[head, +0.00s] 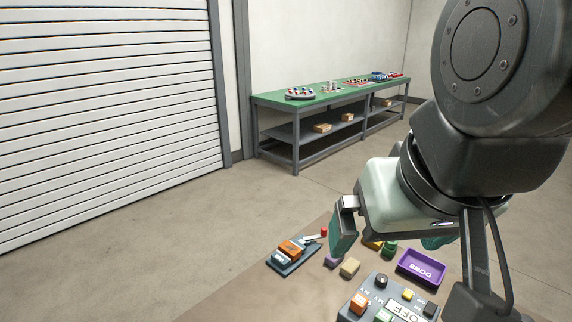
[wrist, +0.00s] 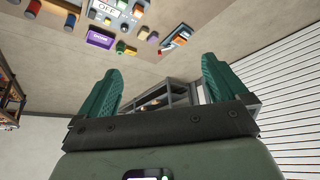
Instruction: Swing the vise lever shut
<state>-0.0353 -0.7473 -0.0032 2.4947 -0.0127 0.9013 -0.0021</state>
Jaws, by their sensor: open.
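The vise (head: 284,264) is a small dark blue-grey fixture with an orange block (head: 290,248) in it, at the left of the table in the head view. Its lever (head: 312,238) is a pale bar with a red knob (head: 324,232), sticking out toward the right. The vise also shows small near the top in the wrist view (wrist: 178,39). My gripper (head: 392,242) has green fingers, spread wide with nothing visible between them in the wrist view (wrist: 161,88). It is to the right of the vise, and its left finger appears near the red knob; I see no clear contact.
A tan block (head: 350,268) and a purple block (head: 331,261) lie right of the vise. A purple DONE tray (head: 422,268) and a grey control panel (head: 373,290) with knobs are further right. A green-topped bench (head: 330,96) stands far behind.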

